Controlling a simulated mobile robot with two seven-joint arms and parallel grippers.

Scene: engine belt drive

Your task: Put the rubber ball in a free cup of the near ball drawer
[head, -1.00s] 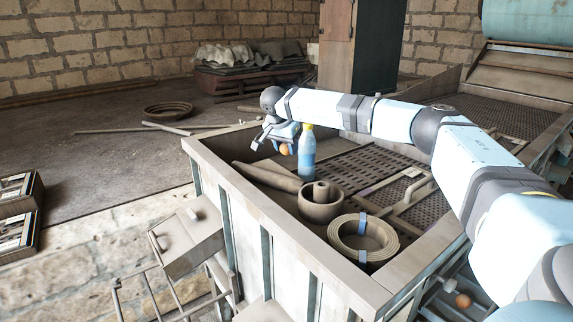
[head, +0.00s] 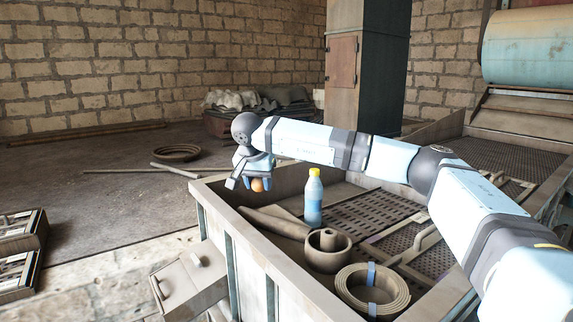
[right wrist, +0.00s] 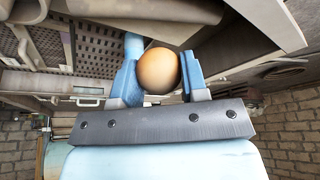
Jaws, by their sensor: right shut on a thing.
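My right gripper (head: 257,183) is shut on an orange-brown rubber ball (head: 258,185). In the right wrist view the ball (right wrist: 158,71) sits between the two blue fingers. In the head view the gripper and ball appear near the far left corner of the large open bin, left of the bottle. The gripper points downward; its exact height over the bin rim is hard to tell. No ball drawer with cups can be made out in either view now. My left gripper is not in view.
The metal bin (head: 262,246) holds a blue bottle with a yellow cap (head: 313,200), a round grey hub (head: 327,251) and a coiled belt (head: 372,291). A grey box (head: 188,282) stands left of the bin. Open cases (head: 20,250) lie at far left.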

